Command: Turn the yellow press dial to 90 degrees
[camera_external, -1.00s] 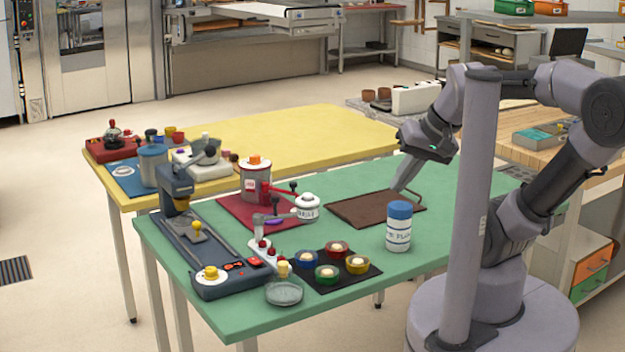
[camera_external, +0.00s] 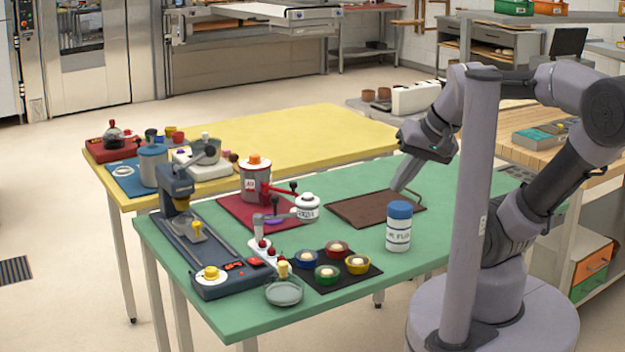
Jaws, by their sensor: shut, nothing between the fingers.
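The yellow press dial (camera_external: 211,273) sits on a pale disc at the near end of the dark blue press (camera_external: 216,288), on the left part of the green table. Its angle is too small to read. A second yellow part (camera_external: 196,227) is under the press head. My gripper (camera_external: 398,189) is shut and empty, pointing down over the brown mat on the right side of the table. It is well to the right of the dial and touches neither the dial nor the press.
A blue-capped white jar (camera_external: 399,227) stands near my gripper, beside the brown mat (camera_external: 350,209). Between gripper and press are a black mat with several coloured bowls (camera_external: 328,275), a small lever device (camera_external: 264,236), a glass dish (camera_external: 284,294) and a red-mat canister (camera_external: 255,182).

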